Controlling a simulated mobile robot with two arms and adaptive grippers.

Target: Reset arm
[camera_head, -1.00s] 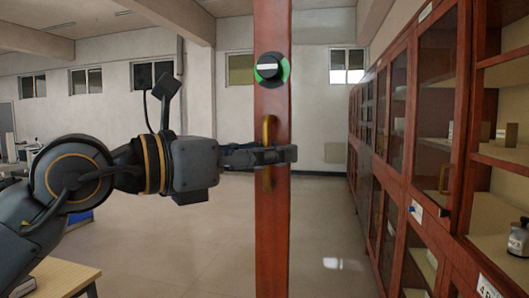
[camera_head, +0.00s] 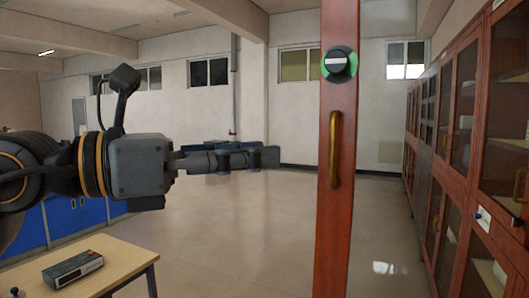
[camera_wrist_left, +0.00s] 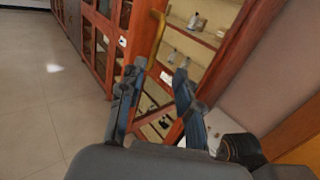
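My left gripper (camera_head: 268,158) reaches in from the left in the head view. It ends a short way left of the red-brown door edge (camera_head: 337,220), apart from it. A brass-coloured door handle (camera_head: 334,150) stands upright on that edge, and nothing grips it. In the left wrist view my left gripper (camera_wrist_left: 160,69) has its two fingers spread, with no object between them. The handle (camera_wrist_left: 157,38) shows there just beyond the fingertips. My right gripper is in neither view.
Tall glass-fronted cabinets (camera_head: 453,150) line the right side. A wooden table (camera_head: 125,260) with a grey device (camera_head: 73,269) stands at lower left. The floor between is clear.

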